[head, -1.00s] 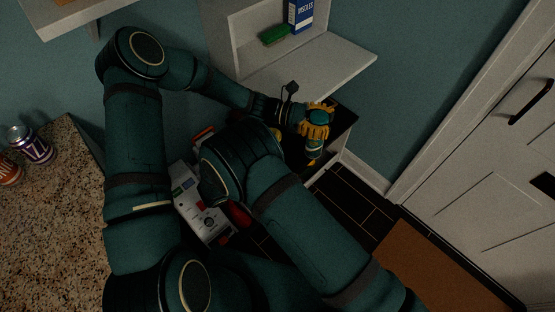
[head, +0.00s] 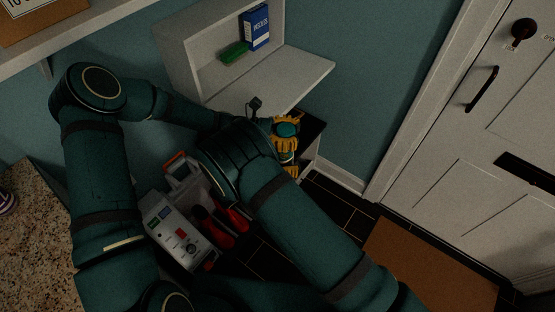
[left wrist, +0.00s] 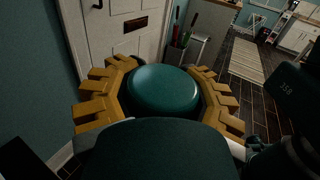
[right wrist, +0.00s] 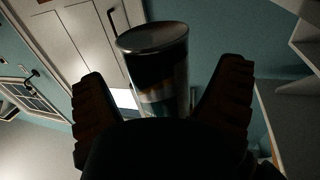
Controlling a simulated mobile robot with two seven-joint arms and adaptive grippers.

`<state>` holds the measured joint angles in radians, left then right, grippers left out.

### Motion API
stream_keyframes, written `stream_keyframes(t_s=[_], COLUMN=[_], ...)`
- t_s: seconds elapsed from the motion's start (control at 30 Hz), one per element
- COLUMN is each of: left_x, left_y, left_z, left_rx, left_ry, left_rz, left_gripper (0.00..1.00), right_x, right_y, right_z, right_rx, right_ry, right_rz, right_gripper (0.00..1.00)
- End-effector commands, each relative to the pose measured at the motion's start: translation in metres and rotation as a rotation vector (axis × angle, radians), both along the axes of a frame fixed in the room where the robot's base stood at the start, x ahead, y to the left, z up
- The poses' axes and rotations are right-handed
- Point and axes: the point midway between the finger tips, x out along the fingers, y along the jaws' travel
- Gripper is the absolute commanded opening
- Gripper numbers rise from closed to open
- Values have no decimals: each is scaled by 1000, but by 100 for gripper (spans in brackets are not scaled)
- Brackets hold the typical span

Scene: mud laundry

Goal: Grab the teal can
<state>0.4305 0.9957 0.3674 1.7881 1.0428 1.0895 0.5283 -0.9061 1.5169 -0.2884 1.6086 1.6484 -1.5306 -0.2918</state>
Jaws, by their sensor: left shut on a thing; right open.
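The teal can (head: 288,157) has a rounded teal end, which fills the space between the fingers in the left wrist view (left wrist: 165,88). My left gripper (head: 285,124) has yellow fingers and is shut around that end. The can's body hangs below these fingers. In the right wrist view the can (right wrist: 160,85) shows a silver end and a dark, white and orange body. It lies between the spread fingers of my right gripper (right wrist: 163,75), with gaps at both sides. In the head view the right gripper is mostly hidden behind my right arm.
An open white wall cabinet (head: 181,68) holds a blue insoles box (head: 256,27) and a green brush (head: 234,53). A dark-topped unit (head: 312,131) is beside the can. A white-and-grey case (head: 180,232) and red items (head: 237,219) are low down. A brown mat (head: 430,265) lies by the white door (head: 470,130).

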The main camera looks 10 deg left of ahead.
Motion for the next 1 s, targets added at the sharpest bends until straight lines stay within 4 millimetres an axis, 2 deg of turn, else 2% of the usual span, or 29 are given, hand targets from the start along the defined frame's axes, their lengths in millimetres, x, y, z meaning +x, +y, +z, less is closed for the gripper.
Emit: stream_keyframes(t_s=[0.27, 0.5, 0.53, 0.57, 0.6, 0.67, 0.7, 1.0], left_x=[0, 0, 0, 0, 0, 0, 0, 0], left_y=[0, 0, 0, 0, 0, 0, 0, 1], left_z=[0, 0, 0, 0, 0, 0, 0, 0], left_rx=[-1, -1, 0, 0, 0, 0, 0, 0], left_ry=[0, -1, -1, 0, 0, 0, 0, 0], left_rz=[0, 0, 0, 0, 0, 0, 0, 0], left_gripper=[0, 0, 0, 47, 61, 82, 86, 86], right_x=[1, 1, 1, 1, 1, 1, 1, 1], right_y=[-1, -1, -1, -1, -1, -1, -1, 0], right_z=[0, 0, 0, 1, 1, 1, 1, 1], right_rx=[0, -1, -1, -1, -1, -1, -1, -1], right_ry=[0, -1, -1, -2, -2, -2, -2, -2], right_rz=[0, 0, 0, 0, 0, 0, 0, 0], right_gripper=[91, 10, 10, 10, 10, 10, 10, 10])
